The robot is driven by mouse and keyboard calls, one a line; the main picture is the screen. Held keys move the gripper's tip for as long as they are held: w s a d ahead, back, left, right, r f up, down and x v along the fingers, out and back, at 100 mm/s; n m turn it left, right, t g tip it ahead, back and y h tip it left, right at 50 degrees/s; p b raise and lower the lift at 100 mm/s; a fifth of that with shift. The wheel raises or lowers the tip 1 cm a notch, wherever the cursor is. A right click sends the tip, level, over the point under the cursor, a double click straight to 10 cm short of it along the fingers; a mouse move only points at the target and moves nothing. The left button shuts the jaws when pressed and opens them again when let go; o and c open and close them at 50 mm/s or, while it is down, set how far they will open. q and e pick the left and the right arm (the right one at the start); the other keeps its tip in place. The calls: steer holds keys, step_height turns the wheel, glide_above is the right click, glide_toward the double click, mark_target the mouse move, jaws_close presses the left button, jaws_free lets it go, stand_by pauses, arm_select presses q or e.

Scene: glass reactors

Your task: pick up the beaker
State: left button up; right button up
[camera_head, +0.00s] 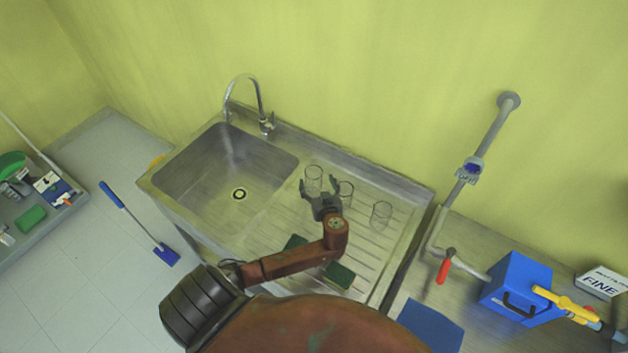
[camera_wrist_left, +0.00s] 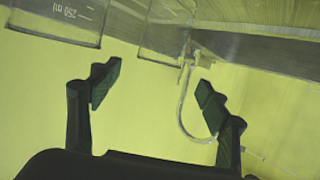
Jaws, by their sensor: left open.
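Three clear glass beakers stand on the ribbed drainboard of the steel sink. The left beaker (camera_head: 314,174) is at the back, the middle beaker (camera_head: 347,190) is just right of my gripper, and the right beaker (camera_head: 382,213) is farther right. My left gripper (camera_head: 319,187) is open, with its fingers beside the left beaker; I cannot tell whether they touch it. In the left wrist view, the picture is inverted. The open fingers (camera_wrist_left: 158,90) have nothing between them. A beaker marked 250 ml (camera_wrist_left: 58,22) and another glass (camera_wrist_left: 165,38) show near the top edge.
The sink basin (camera_head: 208,180) and faucet (camera_head: 258,105) are left of the beakers. A green sponge (camera_head: 340,275) lies on the front drainboard. At right are a wall pipe (camera_head: 490,140), a red-handled valve (camera_head: 444,270) and a blue box (camera_head: 515,285).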

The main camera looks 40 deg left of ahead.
mark_target(312, 169)
arm_select(q)
steer(key=shift+w+a+f, duration=0.55)
steer(key=shift+w+f, duration=0.05)
steer(key=shift+f, duration=0.25)
steer(key=p+x, duration=0.1)
steer(key=x, duration=0.5)
steer(key=shift+c, duration=0.2)
steer(key=c, duration=1.3)
